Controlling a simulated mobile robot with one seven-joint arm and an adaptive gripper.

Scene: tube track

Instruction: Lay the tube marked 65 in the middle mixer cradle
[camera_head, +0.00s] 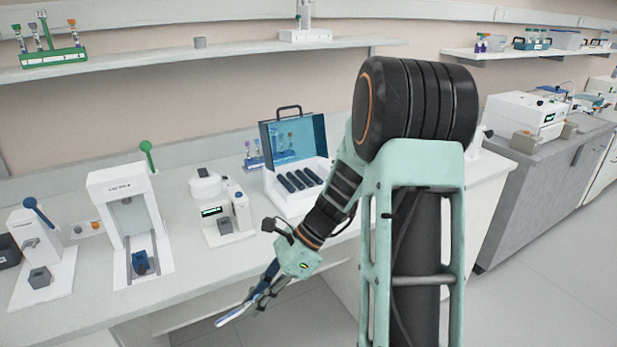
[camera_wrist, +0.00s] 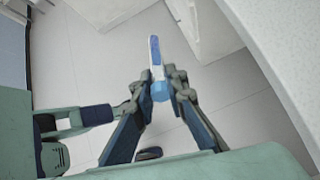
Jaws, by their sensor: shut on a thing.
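My gripper (camera_wrist: 160,88) is shut on a tube (camera_wrist: 155,58) with a blue cap. The tube is pale and blue, and its far end points away from the palm. In the head view, my gripper (camera_head: 262,292) is in front of the bench's front edge, with the tube (camera_head: 232,314) slanting down to the left over the floor. No number can be read on it. A white unit (camera_head: 283,201) with a raised see-through blue lid holds several dark slots in a row on the bench; it may be the mixer. My forearm passes close to its right side.
A white device with a green lever (camera_head: 122,185), one with a blue lever (camera_head: 30,235) and a small display unit (camera_head: 222,222) stand left on the bench. Tube racks (camera_head: 53,57) sit on the shelf and behind the lidded unit. The front bench strip is mostly clear.

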